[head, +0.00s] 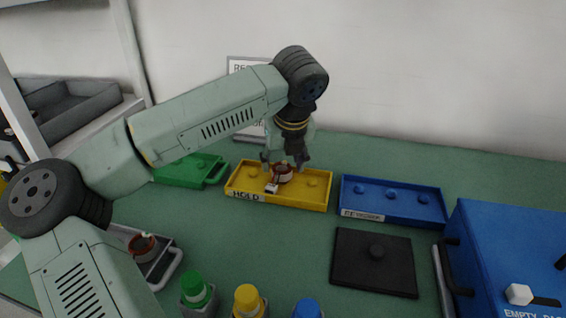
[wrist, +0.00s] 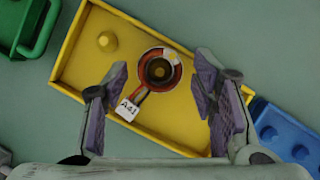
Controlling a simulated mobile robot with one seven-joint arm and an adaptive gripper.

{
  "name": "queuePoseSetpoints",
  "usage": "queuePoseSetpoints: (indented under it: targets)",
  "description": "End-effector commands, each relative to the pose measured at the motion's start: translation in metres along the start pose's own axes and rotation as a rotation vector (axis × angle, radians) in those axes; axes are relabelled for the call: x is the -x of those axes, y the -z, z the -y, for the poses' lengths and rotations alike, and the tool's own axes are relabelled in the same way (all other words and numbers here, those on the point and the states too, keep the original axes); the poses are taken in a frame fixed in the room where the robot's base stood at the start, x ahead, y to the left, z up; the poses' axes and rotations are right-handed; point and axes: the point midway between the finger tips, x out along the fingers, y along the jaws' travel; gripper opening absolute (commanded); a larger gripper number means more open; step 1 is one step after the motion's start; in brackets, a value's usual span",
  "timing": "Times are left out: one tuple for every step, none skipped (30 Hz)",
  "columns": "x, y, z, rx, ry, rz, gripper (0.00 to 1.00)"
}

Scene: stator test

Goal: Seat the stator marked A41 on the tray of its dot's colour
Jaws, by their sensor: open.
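The stator marked A41 (head: 283,177) is a dark red ring with a white tag. It sits near the middle of the yellow tray (head: 262,196), which is labelled HOLD. In the wrist view the stator (wrist: 158,72) looks upright around the tray's middle, with a pale yellow patch on its rim; its tag (wrist: 128,108) reads A41. Any peg beneath it is hidden. My gripper (wrist: 162,76) is open, its fingers apart on either side of the stator, with gaps visible. In the head view my gripper (head: 285,165) is low over the tray.
A green tray (head: 185,174) lies left and a blue tray (head: 390,207) right of the yellow one. Another stator (head: 143,246) sits in a grey holder at lower left. A black plate (head: 373,270), a blue box (head: 510,250) and several coloured-cap bottles (head: 248,299) stand nearer.

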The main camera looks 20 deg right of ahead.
Motion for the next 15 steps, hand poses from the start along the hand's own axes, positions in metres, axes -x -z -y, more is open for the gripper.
queuePoseSetpoints:
  targets:
    - [0.004,-0.002,0.0,0.0,0.0,0.001,0.53]
    - [0.005,-0.002,0.0,0.0,0.0,0.001,0.53]
    - [0.007,-0.003,0.0,0.0,0.0,0.001,0.53]
    - [0.008,-0.004,0.0,0.0,0.0,0.001,0.53]
    - [0.01,-0.004,0.0,0.0,0.0,0.001,0.53]
    - [0.011,-0.005,0.0,0.0,0.0,0.001,0.53]
    - [0.013,-0.005,0.0,0.0,0.0,0.001,0.53]
    - [0.014,-0.006,0.0,0.0,0.0,0.001,0.53]
    - [0.016,-0.007,0.0,0.0,0.0,0.001,0.53]
    - [0.017,-0.008,0.0,0.0,0.0,0.001,0.53]
    - [0.019,-0.008,0.0,0.0,0.0,0.001,0.53]
    - [0.021,-0.009,0.0,0.0,0.0,0.001,0.53]
    - [0.022,-0.009,0.0,0.0,0.0,0.001,0.53]
    - [0.024,-0.01,0.0,0.0,0.0,0.001,0.53]
    - [0.025,-0.011,0.0,0.0,0.0,0.001,0.53]
